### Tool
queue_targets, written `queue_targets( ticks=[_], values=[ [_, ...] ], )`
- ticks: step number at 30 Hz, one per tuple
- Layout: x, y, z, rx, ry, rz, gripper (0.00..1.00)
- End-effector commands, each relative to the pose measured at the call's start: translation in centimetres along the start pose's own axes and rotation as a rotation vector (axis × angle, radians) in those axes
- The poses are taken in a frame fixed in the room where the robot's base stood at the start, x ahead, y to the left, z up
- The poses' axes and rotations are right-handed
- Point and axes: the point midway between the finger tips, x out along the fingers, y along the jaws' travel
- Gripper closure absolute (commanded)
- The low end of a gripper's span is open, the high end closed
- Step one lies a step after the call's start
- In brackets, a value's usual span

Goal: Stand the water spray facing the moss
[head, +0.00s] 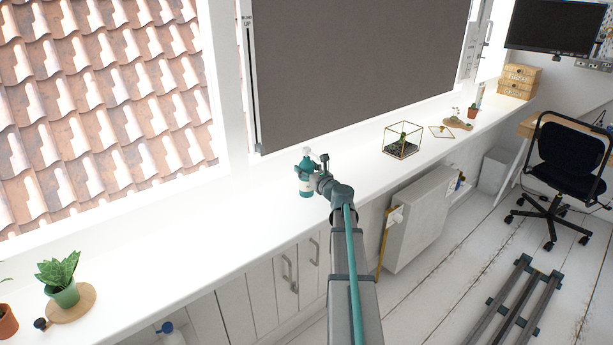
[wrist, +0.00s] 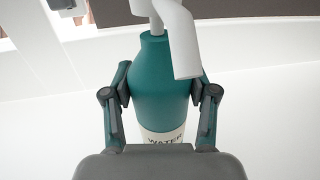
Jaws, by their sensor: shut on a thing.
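The water spray (head: 305,184) is a teal bottle with a white label and white spray head. It is upright at the white counter, below the dark blind; I cannot tell whether its base touches the counter. My gripper (head: 316,177) is shut on its body. In the wrist view, the fingers of my gripper (wrist: 162,92) flank the teal body of the water spray (wrist: 160,75), and its white nozzle points toward the camera. A gold-framed glass terrarium (head: 402,141) with dark filling and greenery stands further right on the counter; the moss itself is too small to make out surely.
The counter (head: 240,220) is clear between the spray and the terrarium. A small frame (head: 441,132), a tan tray (head: 457,123) and a terracotta pot (head: 472,112) lie beyond the terrarium. A potted plant (head: 62,285) stands on a round board at the near left.

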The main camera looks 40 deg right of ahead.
Motion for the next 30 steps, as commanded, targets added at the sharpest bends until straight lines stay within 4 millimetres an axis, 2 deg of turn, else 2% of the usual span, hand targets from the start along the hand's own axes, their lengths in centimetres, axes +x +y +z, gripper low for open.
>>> queue_targets(
  ticks=[8,12,16,22,24,30],
  values=[
    [0.0,0.0,1.5,0.0,-0.003,0.0,1.0],
    [0.0,0.0,3.3,-0.002,-0.003,0.0,1.0],
    [-1.9,1.0,5.3,-0.002,-0.003,0.0,1.0],
    [-5.1,2.6,9.5,-0.003,-0.004,0.0,1.0],
    [-6.8,3.5,9.9,-0.001,-0.002,0.0,1.0],
    [-10.1,5.2,11.7,0.0,-0.003,0.0,1.0]
  ],
)
